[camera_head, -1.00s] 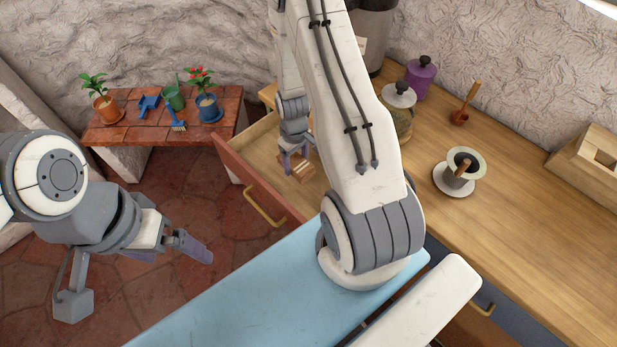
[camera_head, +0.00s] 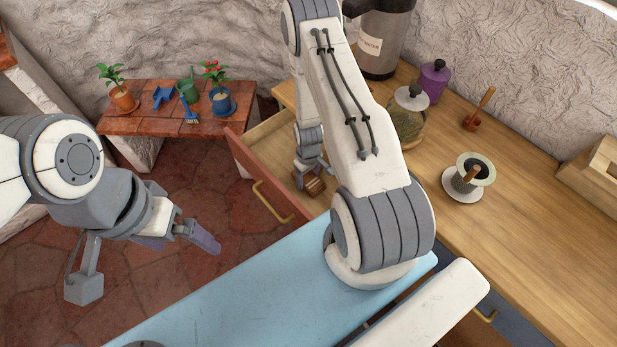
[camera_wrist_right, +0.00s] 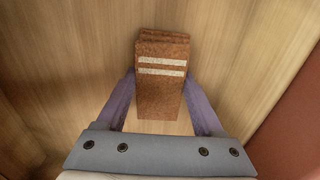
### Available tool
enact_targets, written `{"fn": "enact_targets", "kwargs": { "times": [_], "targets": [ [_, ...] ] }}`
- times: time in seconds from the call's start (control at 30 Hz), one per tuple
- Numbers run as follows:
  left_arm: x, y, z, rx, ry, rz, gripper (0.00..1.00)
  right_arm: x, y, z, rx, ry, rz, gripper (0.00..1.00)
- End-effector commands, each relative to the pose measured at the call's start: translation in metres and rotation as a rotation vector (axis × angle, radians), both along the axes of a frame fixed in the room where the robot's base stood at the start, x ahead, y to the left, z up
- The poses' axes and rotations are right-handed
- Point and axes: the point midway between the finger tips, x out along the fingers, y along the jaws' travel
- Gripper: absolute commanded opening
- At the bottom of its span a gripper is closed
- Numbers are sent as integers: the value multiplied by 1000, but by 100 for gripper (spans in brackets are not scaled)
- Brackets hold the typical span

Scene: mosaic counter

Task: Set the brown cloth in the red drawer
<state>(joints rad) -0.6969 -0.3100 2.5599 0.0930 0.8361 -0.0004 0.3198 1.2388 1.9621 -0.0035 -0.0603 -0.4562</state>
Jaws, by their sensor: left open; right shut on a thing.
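The brown cloth (camera_wrist_right: 162,95) is a folded block with two pale stripes, seen in the right wrist view between the two purple fingers of my right gripper (camera_wrist_right: 160,98). In the head view the cloth (camera_head: 313,186) is small and partly hidden by my right gripper (camera_head: 312,172). My right gripper is shut on the cloth, inside the open red-fronted drawer (camera_head: 262,183). Whether the cloth touches the drawer floor is hard to tell. My left gripper (camera_head: 178,240) is open and empty above the tiled floor, left of the drawer.
The wooden counter (camera_head: 540,225) carries a water dispenser (camera_head: 380,42), a purple jar (camera_head: 434,80), a lidded glass jar (camera_head: 408,118), a wooden pestle-like tool (camera_head: 480,108) and a cup on a saucer (camera_head: 463,194). A low tiled bench (camera_head: 150,122) holds potted plants and blue tools.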

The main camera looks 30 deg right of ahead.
Motion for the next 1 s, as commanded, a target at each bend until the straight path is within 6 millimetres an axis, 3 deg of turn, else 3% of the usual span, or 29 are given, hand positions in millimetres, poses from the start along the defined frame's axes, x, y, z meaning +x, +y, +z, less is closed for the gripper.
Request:
{"fn": "enact_targets", "kwargs": {
  "times": [0.17, 0.2, 0.23, 0.27, 0.7, 1.0],
  "targets": [
    [0, 0, -5, 0, 0, 0, 100, 0, 0, -5, 0, 1, 0, 8],
    [0, 0, -3, 0, 0, 0, 100, 0, 0, -3, 0, 1, 0, 84],
    [0, 0, -3, 0, 0, 0, 100, 0, 0, -3, 0, 1, 0, 96],
    [0, 0, -3, 0, 0, 0, 100, 0, 0, -3, 0, 1, 0, 99],
    [0, 0, -1, 0, 0, 0, 100, 0, 0, 6, 0, 0, 0, 99],
    [0, 0, -9, 0, 0, 0, 100, 1, 0, 62, -2, -3, -1, 99]
  ]
}}
